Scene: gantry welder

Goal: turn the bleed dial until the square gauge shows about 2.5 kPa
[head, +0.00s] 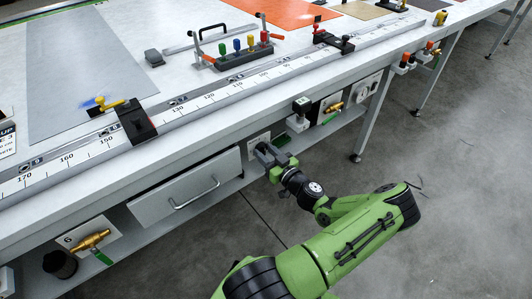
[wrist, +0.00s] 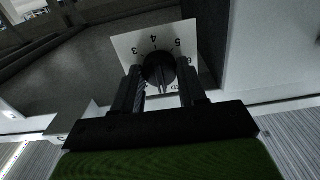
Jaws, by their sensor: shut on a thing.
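The bleed dial (wrist: 160,67) is a round black knob on a white plate (wrist: 125,45) with black numerals, including 3, 4 and 5, around it in the wrist view. My gripper (wrist: 160,84) has one finger on each side of the knob and is shut on it. In the head view my gripper (head: 265,154) is at the front of the bench, just right of the drawer, and covers most of the dial. I cannot make out a square gauge or its reading in either view.
A grey drawer (head: 185,187) with a bar handle is left of my gripper. A brass valve (head: 90,240) sits further left, another (head: 332,107) to the right. A small black-topped box (head: 301,107) stands out nearby. The floor in front is open.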

